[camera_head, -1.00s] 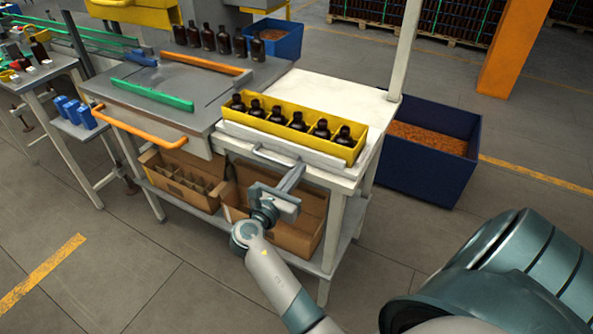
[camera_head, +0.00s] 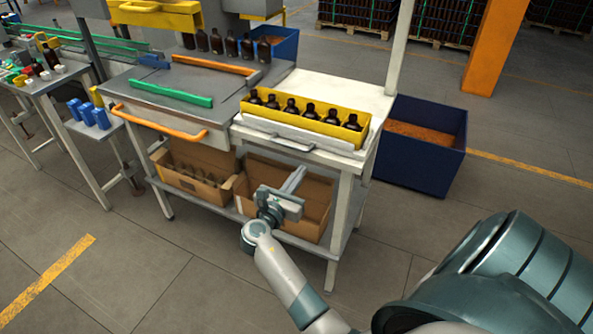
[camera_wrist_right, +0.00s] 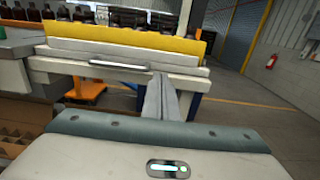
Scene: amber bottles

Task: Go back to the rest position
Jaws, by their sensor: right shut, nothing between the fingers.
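My right gripper (camera_head: 293,178) is shut and empty, in front of the white side table and below its metal handle (camera_head: 278,144). It appears apart from the handle. Its closed fingers also show in the right wrist view (camera_wrist_right: 160,98), with the handle (camera_wrist_right: 118,65) beyond them to the left. A yellow tray (camera_head: 310,125) with several amber bottles (camera_head: 291,106) stands on the white table (camera_head: 345,92). My left gripper does not show.
Cardboard boxes (camera_head: 190,181) sit on the shelf under the tables. A dark blue bin (camera_head: 420,166) stands on the floor to the right. A grey workbench (camera_head: 150,90) with an orange handle (camera_head: 158,124) is to the left. The front floor is open.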

